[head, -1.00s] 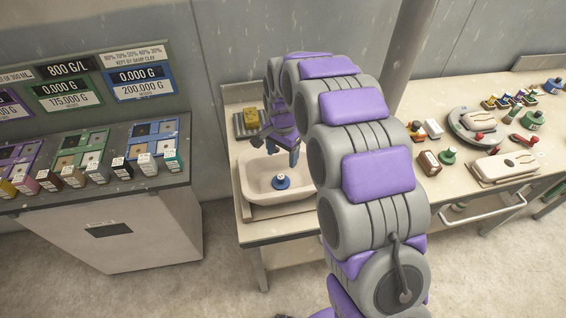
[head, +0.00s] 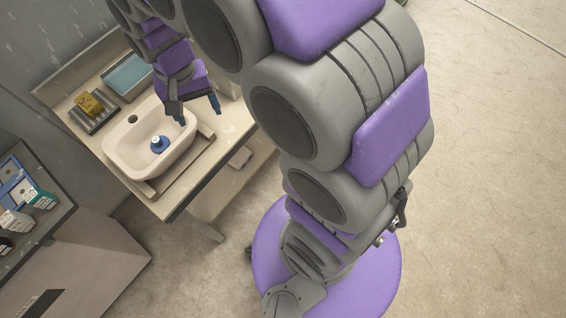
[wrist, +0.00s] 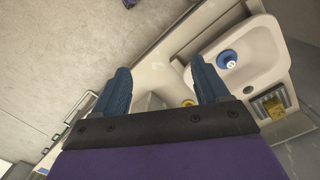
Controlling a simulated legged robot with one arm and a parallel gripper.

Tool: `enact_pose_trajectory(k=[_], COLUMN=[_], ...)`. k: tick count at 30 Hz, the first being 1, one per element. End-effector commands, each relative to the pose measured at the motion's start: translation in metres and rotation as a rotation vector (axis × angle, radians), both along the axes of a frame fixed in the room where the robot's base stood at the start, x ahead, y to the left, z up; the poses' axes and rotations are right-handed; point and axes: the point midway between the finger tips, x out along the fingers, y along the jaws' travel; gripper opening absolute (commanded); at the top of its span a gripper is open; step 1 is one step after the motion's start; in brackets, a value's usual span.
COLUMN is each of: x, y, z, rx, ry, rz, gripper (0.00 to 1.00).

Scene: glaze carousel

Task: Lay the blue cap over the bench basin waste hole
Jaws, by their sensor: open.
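The blue cap (head: 158,144), a round disc with a pale centre, lies on the floor of the cream basin (head: 118,160) on the bench. In the wrist view the cap (wrist: 228,60) sits inside the basin (wrist: 270,52), apart from my fingers. No waste hole shows in the basin floor; whatever is under the cap is hidden. A dark round hole (head: 132,118) shows in the basin's back ledge. My gripper (head: 198,112) is open and empty above the basin's right side in the head view. Its two blue fingers also show spread in the wrist view (wrist: 160,70).
A yellow sponge (head: 90,104) lies on a dark rack behind the basin. A blue-filled tray (head: 128,76) stands beside it. A cabinet with small boxes (head: 40,198) is at lower left. The floor right of my base is clear.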

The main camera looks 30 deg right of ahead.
Motion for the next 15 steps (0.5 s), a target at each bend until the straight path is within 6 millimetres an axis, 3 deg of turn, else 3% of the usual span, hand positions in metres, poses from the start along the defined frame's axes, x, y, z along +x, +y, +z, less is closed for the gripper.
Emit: enact_pose_trajectory(k=[8, 15], x=[-0.103, -0.183], y=[-0.047, -0.068], z=[0.021, 0.018], rx=[0.010, 0.026], ry=[0.035, 0.067], rz=[0.119, 0.211], gripper=[0.74, 0.74])
